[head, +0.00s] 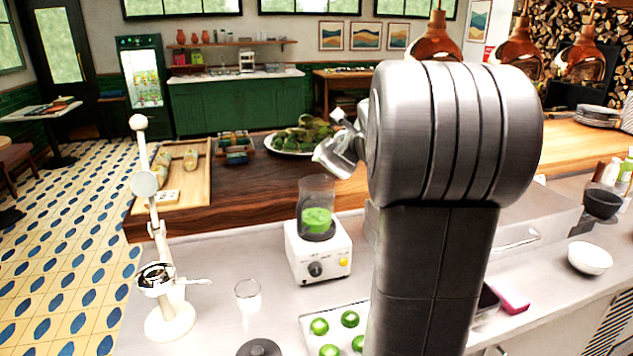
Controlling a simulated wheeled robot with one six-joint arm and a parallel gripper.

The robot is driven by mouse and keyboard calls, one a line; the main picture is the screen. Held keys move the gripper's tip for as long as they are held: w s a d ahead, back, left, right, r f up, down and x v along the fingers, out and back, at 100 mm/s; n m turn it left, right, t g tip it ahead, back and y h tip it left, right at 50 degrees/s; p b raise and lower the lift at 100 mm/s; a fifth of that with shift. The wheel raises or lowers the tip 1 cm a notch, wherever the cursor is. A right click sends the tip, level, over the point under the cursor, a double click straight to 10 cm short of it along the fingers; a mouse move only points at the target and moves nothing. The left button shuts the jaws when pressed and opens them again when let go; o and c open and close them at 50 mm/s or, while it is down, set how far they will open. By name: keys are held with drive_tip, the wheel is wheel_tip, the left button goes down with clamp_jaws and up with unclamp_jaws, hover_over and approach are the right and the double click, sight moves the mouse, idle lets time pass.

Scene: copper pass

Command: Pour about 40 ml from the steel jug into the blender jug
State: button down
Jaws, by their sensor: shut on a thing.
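The steel jug (335,160) is held up in the air, tilted with its mouth toward the lower left. It is above and slightly right of the blender jug (317,189). My gripper (350,130) is shut on the steel jug; my arm hides part of the grip. The blender jug is clear, stands upright on its white base (318,262) and has green contents in its lower part. No stream of liquid is visible between the two jugs, and the inside of the steel jug cannot be seen.
A glass (248,294) and a white citrus press (167,315) stand left of the blender. A tray (306,322) with green halves lies in front. Behind are a plate of greens (274,145) and a wooden board (140,206). A white bowl (590,257) is at right.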

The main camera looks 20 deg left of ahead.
drive_tip(key=shift+s+a+f+n+p, duration=0.1)
drive_tip(key=shift+s+a+n+p, duration=0.2)
drive_tip(key=shift+a+n, duration=0.35)
drive_tip(key=shift+n+h, duration=0.3)
drive_tip(key=shift+n, duration=0.15)
drive_tip(key=shift+d+f, duration=0.15)
drive_tip(key=shift+d, duration=0.3)
idle(0.4)
drive_tip(key=shift+w+d+n, duration=0.3)
drive_tip(key=shift+d, duration=0.15)
drive_tip(key=shift+f+p, duration=0.15)
drive_tip(key=shift+p, duration=0.15)
idle(1.0)
drive_tip(key=shift+w+d+b, duration=0.15)
drive_tip(key=shift+d+b, duration=0.15)
drive_tip(key=d+m, duration=0.1)
drive_tip(key=r+m+y+b, duration=0.1)
drive_tip(key=m, duration=0.1)
drive_tip(key=w+d+r+m, duration=0.1)
drive_tip(key=m, duration=0.1)
drive_tip(key=shift+w+d+y+b, duration=0.1)
drive_tip(key=shift+d+y+b, duration=0.2)
drive_tip(key=shift+d+b, duration=0.05)
